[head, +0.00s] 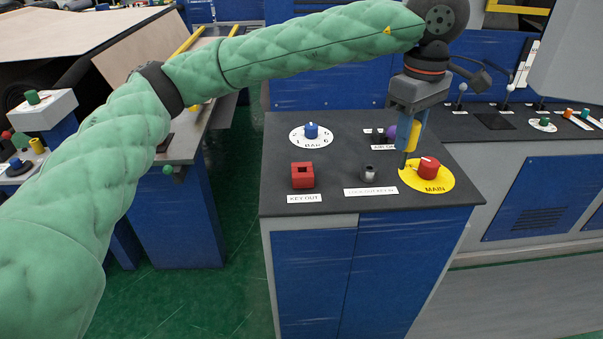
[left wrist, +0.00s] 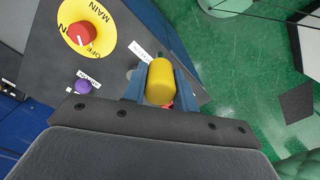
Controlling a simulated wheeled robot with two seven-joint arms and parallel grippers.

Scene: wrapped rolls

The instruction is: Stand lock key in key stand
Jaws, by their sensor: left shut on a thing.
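My left gripper (head: 413,126) is shut on the lock key (head: 415,137), which has a yellow handle. The key hangs upright with a dark shaft pointing down, over the console near the red MAIN knob. In the left wrist view the yellow handle (left wrist: 160,82) sits between the two blue fingers (left wrist: 160,88). A red block with a square hole (head: 302,175), labelled KEY OUT, stands at the console's front left and looks like the key stand. A small grey cylinder (head: 369,172) stands between it and the key. My right gripper is not in view.
The red MAIN knob (head: 428,167) on a yellow disc is close beside the key. A blue knob (head: 311,130) on a white dial and a purple knob (left wrist: 83,87) also rise from the console. The dark console top (head: 340,150) is clear between them.

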